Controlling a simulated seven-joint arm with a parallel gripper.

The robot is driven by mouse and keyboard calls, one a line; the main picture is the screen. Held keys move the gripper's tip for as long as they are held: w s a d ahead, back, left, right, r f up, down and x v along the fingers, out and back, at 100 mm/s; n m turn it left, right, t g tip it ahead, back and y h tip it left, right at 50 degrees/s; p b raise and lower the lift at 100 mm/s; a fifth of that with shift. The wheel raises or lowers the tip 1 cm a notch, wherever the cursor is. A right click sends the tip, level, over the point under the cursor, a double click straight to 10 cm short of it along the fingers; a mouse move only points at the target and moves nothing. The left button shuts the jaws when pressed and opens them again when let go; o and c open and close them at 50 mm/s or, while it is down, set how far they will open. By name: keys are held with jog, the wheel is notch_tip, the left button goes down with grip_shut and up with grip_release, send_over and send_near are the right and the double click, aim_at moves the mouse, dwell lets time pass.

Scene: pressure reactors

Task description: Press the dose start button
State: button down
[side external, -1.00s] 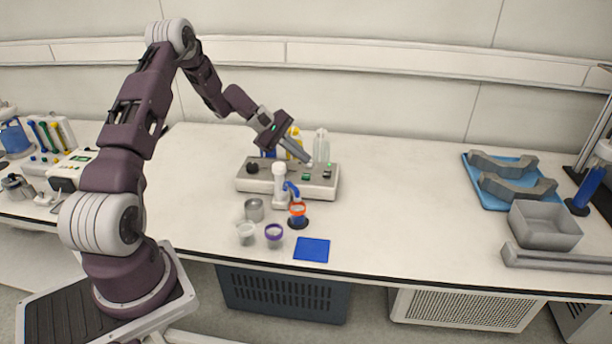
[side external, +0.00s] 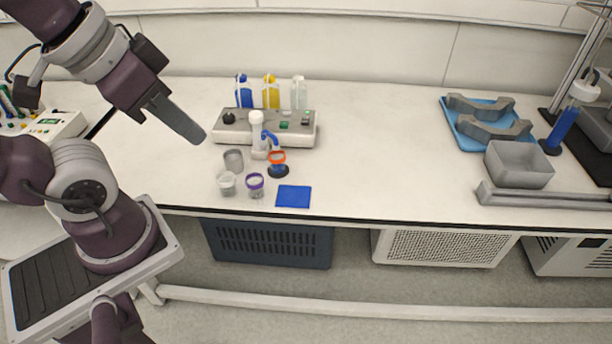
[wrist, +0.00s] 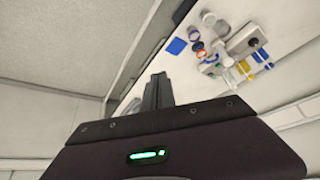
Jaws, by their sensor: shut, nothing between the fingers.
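The dosing unit (side external: 240,132) is a grey box on the bench with a black knob (side external: 228,118) and a white spout head (side external: 257,118). A green patch (side external: 284,125) shows on its top, with a smaller dark green patch to its right. I cannot tell which one is the dose start button. The unit also shows in the wrist view (wrist: 243,40). My gripper (side external: 201,139) is shut and empty, raised to the left of the unit and apart from it. Its fingers also show in the wrist view (wrist: 158,78).
Blue, yellow and clear bottles (side external: 271,92) stand behind the unit. Several small cups (side external: 255,186) and a blue pad (side external: 293,196) are in front. A blue tray (side external: 455,130) and a grey bin (side external: 519,170) are at the right. The bench between is clear.

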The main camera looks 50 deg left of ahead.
jog(key=w+a+r+n+g, duration=0.1)
jog(key=w+r, duration=0.1)
jog(key=w, duration=0.3)
jog(key=w+a+r+n, duration=0.2)
jog(key=w+r, duration=0.1)
jog(key=w, duration=0.1)
jog(key=n+g, duration=0.5)
jog(key=n, duration=0.1)
send_over(284, 123)
notch_tip(284, 123, down, 17)
jog(key=shift+s+r, duration=0.1)
jog(key=shift+r, duration=0.05)
notch_tip(284, 123, down, 14)
jog(key=shift+f, duration=0.1)
